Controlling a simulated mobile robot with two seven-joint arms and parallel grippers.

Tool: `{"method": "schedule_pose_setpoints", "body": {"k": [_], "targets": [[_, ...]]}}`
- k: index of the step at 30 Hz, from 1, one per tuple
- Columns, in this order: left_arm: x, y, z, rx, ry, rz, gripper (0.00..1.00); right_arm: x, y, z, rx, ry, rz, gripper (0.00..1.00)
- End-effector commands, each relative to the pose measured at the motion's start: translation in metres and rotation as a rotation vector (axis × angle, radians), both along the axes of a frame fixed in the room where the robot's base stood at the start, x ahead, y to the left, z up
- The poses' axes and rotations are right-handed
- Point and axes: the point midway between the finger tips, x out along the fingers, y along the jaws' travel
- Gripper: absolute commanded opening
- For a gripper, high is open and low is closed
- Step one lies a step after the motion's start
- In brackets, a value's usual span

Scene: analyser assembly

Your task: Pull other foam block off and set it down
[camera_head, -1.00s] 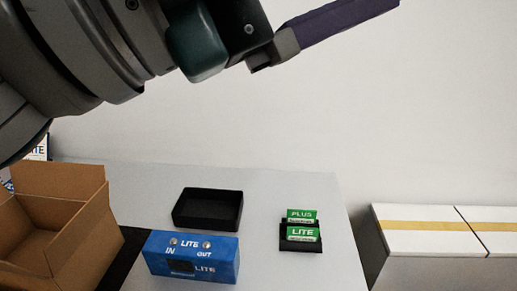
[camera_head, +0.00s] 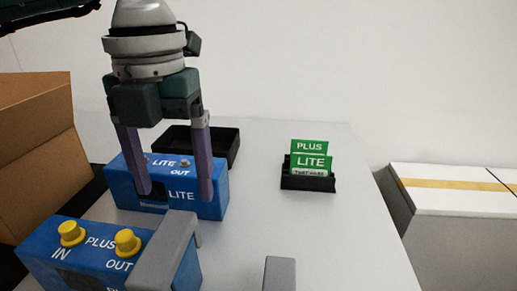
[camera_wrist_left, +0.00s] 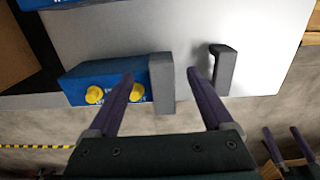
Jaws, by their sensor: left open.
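The blue PLUS analyser (camera_head: 85,258) with two yellow caps stands at the front left. A grey foam block (camera_head: 166,252) sits over its right end; it also shows in the left wrist view (camera_wrist_left: 161,84). The other grey foam block (camera_head: 280,274) stands apart on the table to the right, also in the left wrist view (camera_wrist_left: 224,72). My left gripper (camera_head: 176,195) is open and empty, pointing down. In the left wrist view its fingertips (camera_wrist_left: 160,73) appear either side of the fitted foam block, without clear contact. My right gripper (camera_wrist_left: 285,132) shows low at the right, fingers apart.
The blue LITE analyser (camera_head: 217,190) stands behind the gripper, with a black tray (camera_head: 225,142) behind it. A black holder (camera_head: 308,183) carries green PLUS and LITE cards. A cardboard box (camera_head: 38,140) is at left. The table's right side is mostly clear.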

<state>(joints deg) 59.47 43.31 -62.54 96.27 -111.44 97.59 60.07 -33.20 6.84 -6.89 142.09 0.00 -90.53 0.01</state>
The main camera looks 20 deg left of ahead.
Motion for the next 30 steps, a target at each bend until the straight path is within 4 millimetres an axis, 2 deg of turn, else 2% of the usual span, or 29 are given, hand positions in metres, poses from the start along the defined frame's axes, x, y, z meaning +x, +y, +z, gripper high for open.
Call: {"method": "schedule_pose_setpoints", "body": {"k": [6,13,18,25,26,30], "targets": [[-0.002,-0.001,-0.042,-0.003,0.005,-0.003,0.85,0.0,0.001,-0.002,0.002,0.0,-0.001,1.0],[-0.001,-0.002,-0.075,-0.006,0.003,-0.004,0.85,0.0,0.0,-0.005,0.002,0.0,-0.002,1.0],[-0.001,-0.002,-0.084,-0.006,0.002,-0.005,0.85,0.0,0.0,-0.006,0.002,0.0,-0.002,1.0],[-0.001,-0.002,-0.084,-0.006,0.001,-0.005,0.85,0.0,0.0,-0.006,0.002,0.0,-0.002,1.0],[-0.001,-0.002,-0.084,-0.006,0.001,-0.005,0.84,0.0,0.0,-0.006,0.002,0.0,-0.002,1.0],[-0.001,-0.002,-0.084,-0.006,0.001,-0.005,0.68,0.0,0.0,-0.006,0.001,0.0,-0.001,1.0]]}}
